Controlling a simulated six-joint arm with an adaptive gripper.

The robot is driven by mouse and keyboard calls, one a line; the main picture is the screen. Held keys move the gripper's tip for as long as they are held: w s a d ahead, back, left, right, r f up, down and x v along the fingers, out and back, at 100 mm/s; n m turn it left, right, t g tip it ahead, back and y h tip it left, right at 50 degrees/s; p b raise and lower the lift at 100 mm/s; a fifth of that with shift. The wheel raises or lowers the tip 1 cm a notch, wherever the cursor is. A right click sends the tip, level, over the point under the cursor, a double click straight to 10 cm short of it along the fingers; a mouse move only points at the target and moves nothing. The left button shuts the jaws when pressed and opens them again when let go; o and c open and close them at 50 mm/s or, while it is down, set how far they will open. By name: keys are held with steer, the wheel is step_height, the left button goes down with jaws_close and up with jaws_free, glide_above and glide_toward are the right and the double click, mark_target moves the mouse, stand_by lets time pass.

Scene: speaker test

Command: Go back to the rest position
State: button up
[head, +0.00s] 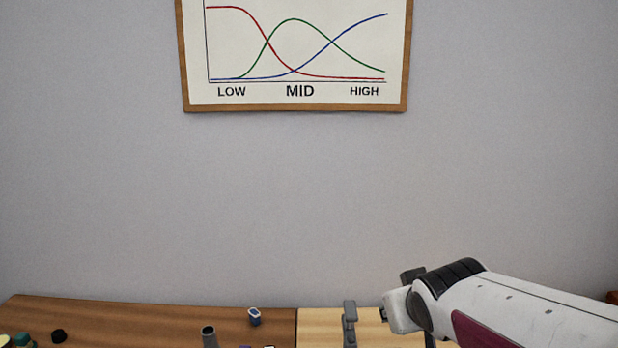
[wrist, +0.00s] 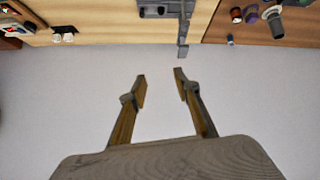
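My gripper (wrist: 160,76) shows in the wrist view with its two fingers apart. The space between the fingertips is empty, with only a pale grey surface behind. In the head view my white arm reaches in from the lower right, over the right part of the table. Its fingers cannot be made out there. A grey upright stand (head: 349,322) is left of the arm's end in the head view. It also shows beyond the fingertips in the wrist view (wrist: 184,30), apart from them.
The table has a dark brown part (head: 130,318) and a lighter part (head: 318,318). A grey cylinder (head: 209,336), a small blue-and-white item (head: 254,316) and a black knob-like piece (head: 59,336) are on the dark part. A framed chart (head: 295,103) hangs on the wall.

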steer(key=s+f+m+g, duration=0.1)
steer(key=s+f, duration=0.1)
steer(key=s, duration=1)
steer(key=s+f+m+g, duration=0.1)
steer(key=s+g, duration=0.1)
steer(key=s, duration=1.1)
steer(key=shift+s+d+f+g, duration=0.3)
steer(key=shift+f, duration=0.05)
